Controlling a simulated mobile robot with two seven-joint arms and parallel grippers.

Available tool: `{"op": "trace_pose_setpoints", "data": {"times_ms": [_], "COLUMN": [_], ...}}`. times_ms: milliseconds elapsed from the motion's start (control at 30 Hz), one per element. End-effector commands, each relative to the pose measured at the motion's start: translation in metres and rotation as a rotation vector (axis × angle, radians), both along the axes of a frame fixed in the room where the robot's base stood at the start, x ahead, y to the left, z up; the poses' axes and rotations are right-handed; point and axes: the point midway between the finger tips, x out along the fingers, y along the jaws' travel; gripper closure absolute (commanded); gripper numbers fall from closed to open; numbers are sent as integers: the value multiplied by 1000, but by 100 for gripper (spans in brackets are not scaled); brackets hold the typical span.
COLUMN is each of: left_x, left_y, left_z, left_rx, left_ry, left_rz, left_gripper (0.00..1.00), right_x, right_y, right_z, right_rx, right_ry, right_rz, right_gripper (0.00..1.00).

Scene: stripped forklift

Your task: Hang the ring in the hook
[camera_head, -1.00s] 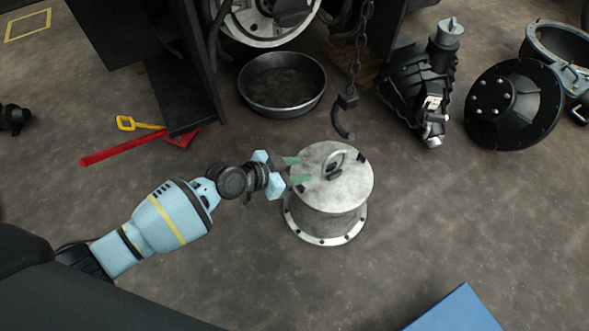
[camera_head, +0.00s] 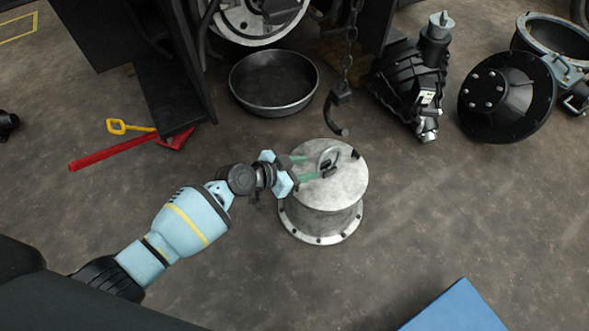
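The metal ring (camera_head: 328,159) stands upright on the flat top of a grey metal cylinder (camera_head: 337,187) with a bolted bottom flange. The dark hook (camera_head: 334,114) hangs from a chain just behind the cylinder, above and slightly right of the ring in the picture. The ring is not on the hook. My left gripper (camera_head: 309,167) reaches in from the left over the cylinder's top. Its green fingers are apart, with their tips close to the left side of the ring. I cannot tell whether they touch it. My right gripper is not in view.
A round black pan (camera_head: 273,107) lies behind the cylinder. Black machine parts (camera_head: 410,85) and a dark round cover (camera_head: 500,98) stand at the back right. A blue surface (camera_head: 455,311) shows at bottom right. The floor right of the cylinder is clear.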

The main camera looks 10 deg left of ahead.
Motion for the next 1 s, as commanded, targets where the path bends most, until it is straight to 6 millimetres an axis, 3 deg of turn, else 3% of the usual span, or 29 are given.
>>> {"op": "trace_pose_setpoints", "data": {"times_ms": [400,867,1000], "left_x": [23,28,28], "left_y": [-24,-28,-28], "left_z": [-19,-21,-21], "left_rx": [-1,0,0], "left_ry": [1,0,0], "left_rz": [0,-1,-1], "left_gripper": [60,60,74], "right_x": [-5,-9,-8], "right_y": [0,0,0], "right_z": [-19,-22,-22], "right_rx": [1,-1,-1], "right_ry": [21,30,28], "right_rz": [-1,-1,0], "right_gripper": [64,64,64]}}
